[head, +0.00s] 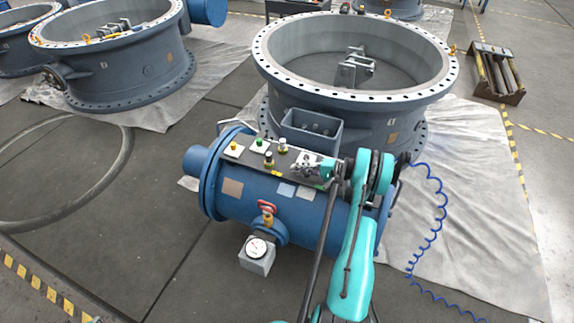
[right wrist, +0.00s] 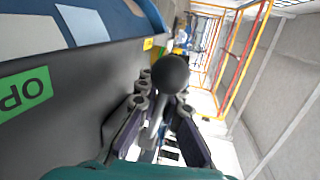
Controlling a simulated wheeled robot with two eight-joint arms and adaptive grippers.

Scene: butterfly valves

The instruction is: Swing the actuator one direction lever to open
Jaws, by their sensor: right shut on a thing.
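The blue cylindrical actuator (head: 262,200) lies in front of the large blue valve ring, with a dark control panel (head: 262,153) along its top. My right gripper (head: 309,162) is at the right part of this panel, reaching in from the right. In the right wrist view, a lever with a black ball knob (right wrist: 173,73) stands between the fingers of the right gripper (right wrist: 161,98), which is shut on it. A green label reading "OP" (right wrist: 26,91) is on the panel to the left of the lever. The lever is mostly hidden in the head view. My left gripper is not seen.
The panel also carries yellow, green and dark knobs (head: 268,158). A large flanged valve body (head: 345,115) stands behind. A blue coiled hose (head: 440,210) hangs at right.

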